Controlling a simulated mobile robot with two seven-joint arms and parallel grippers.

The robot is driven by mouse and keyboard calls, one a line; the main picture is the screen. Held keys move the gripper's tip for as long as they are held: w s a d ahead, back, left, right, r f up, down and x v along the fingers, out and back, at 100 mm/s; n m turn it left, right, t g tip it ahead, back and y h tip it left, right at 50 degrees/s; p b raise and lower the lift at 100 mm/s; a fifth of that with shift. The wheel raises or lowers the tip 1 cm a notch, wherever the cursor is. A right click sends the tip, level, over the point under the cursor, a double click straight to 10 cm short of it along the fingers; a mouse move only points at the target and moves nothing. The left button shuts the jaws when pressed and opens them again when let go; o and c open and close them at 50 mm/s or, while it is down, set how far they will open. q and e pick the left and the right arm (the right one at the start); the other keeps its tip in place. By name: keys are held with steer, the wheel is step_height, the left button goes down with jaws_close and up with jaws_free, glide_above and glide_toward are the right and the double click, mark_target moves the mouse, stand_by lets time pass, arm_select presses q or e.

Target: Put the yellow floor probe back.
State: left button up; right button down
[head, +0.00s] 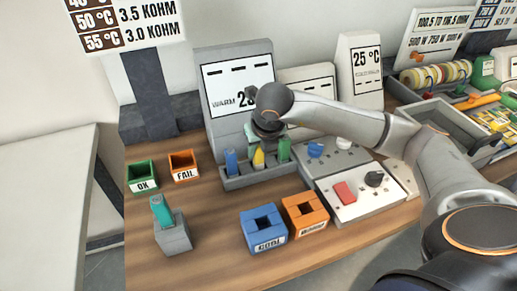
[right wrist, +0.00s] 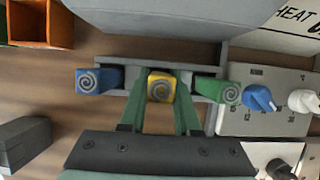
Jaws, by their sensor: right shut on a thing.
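The yellow floor probe (head: 258,159) stands upright at the middle of a grey rack (head: 262,178), between a blue probe (head: 231,161) and a green probe (head: 284,150). My right gripper (right wrist: 160,98) reaches down from above, its two green fingers shut on the yellow probe (right wrist: 161,86), one on each side. In the right wrist view the yellow probe's spiral-marked end lines up with the blue (right wrist: 91,80) and green (right wrist: 228,92) ends. I cannot tell how deep it sits. My left gripper is not in view.
A box with blue and white knobs (head: 318,151) and a white panel with a red button (head: 345,192) stand right of the rack. Blue (head: 263,228) and orange (head: 305,215) bins stand in front. A teal piece (head: 161,211) sits in a grey block at left.

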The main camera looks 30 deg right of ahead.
steer(key=shift+f, duration=0.35)
steer(key=c, duration=0.5)
jaws_free()
steer(key=shift+c, duration=0.2)
steer(key=v, duration=1.2)
steer(key=shift+s+r+b, duration=0.2)
steer(key=shift+b, duration=0.1)
